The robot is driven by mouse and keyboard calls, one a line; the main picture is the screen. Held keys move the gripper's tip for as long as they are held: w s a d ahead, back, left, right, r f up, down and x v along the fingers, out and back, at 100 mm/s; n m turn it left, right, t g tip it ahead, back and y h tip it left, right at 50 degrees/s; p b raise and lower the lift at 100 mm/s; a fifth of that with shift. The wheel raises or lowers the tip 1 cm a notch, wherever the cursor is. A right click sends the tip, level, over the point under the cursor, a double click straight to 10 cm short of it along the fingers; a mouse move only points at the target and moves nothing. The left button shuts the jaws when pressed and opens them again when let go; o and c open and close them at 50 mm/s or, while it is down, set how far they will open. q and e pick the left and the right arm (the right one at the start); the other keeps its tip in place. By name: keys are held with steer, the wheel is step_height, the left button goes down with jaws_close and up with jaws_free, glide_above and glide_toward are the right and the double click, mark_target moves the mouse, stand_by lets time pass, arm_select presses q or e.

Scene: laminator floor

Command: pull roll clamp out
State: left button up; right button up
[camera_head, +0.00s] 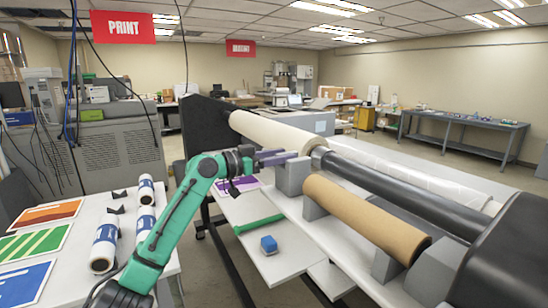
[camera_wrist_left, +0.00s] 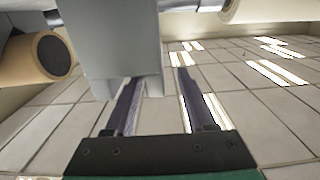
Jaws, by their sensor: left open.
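In the left wrist view the grey block (camera_wrist_left: 112,45) fills the upper left. My left gripper (camera_head: 284,157) reaches it from the left, with its purple fingers at the block's top. In the left wrist view the fingers of the left gripper (camera_wrist_left: 160,80) are apart. The block hides the left finger's tip, while the right finger shows with floor beyond it. I cannot tell whether either finger touches the block. My right gripper is out of view.
A brown roll (camera_head: 365,215) lies on grey supports at the front. A white roll (camera_head: 268,132) lies behind. A table with rolls and prints (camera_head: 42,215) stands left.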

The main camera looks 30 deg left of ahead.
arm_select(q)
steer(key=shift+s+a+f+b, duration=0.15)
steer(key=shift+s+b, duration=0.15)
steer(key=b+v, duration=0.8)
steer(key=v, duration=0.6)
steer(key=shift+a, duration=0.2)
steer(key=shift+w, duration=0.1)
